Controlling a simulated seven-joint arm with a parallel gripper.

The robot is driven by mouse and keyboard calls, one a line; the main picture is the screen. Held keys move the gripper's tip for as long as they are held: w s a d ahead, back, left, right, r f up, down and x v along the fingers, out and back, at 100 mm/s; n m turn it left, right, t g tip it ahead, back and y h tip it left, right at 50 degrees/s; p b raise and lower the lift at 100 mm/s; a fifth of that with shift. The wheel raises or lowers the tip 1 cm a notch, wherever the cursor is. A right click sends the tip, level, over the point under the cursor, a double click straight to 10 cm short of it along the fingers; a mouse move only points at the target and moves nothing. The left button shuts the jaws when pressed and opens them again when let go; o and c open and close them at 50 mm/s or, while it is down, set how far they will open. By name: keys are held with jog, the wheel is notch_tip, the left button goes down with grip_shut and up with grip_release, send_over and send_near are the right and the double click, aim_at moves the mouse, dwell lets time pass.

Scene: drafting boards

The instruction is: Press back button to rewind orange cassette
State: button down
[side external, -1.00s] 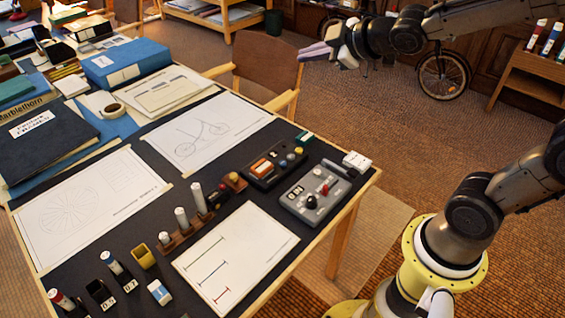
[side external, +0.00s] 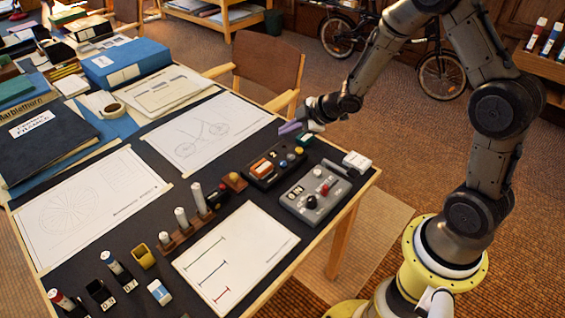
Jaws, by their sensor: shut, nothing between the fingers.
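The dark tape player (side external: 263,183) lies near the right edge of the drafting table. An orange cassette (side external: 263,168) shows in its left part. Coloured round buttons sit on its right part, including a blue one (side external: 284,164) and a yellow one (side external: 299,151); their markings are too small to read. My gripper (side external: 283,128) is shut and empty. It is just beyond the player's far right end, over or beside the bicycle drawing's right corner. I cannot tell its exact height. A small green-topped block (side external: 305,138) is close by my gripper.
A grey control box (side external: 312,197) with a red and a black knob stands right of the player. A white box (side external: 357,161) is at the table corner. Wooden racks with cylinders (side external: 182,217) stand to the left. A chair (side external: 268,65) is behind the table.

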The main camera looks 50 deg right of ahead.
jog(key=shift+f, duration=4.4)
jog(key=shift+f, duration=0.2)
jog(key=shift+f, duration=0.2)
jog(key=shift+f, duration=0.4)
jog(key=shift+r, duration=0.85)
jog(key=shift+r, duration=2.5)
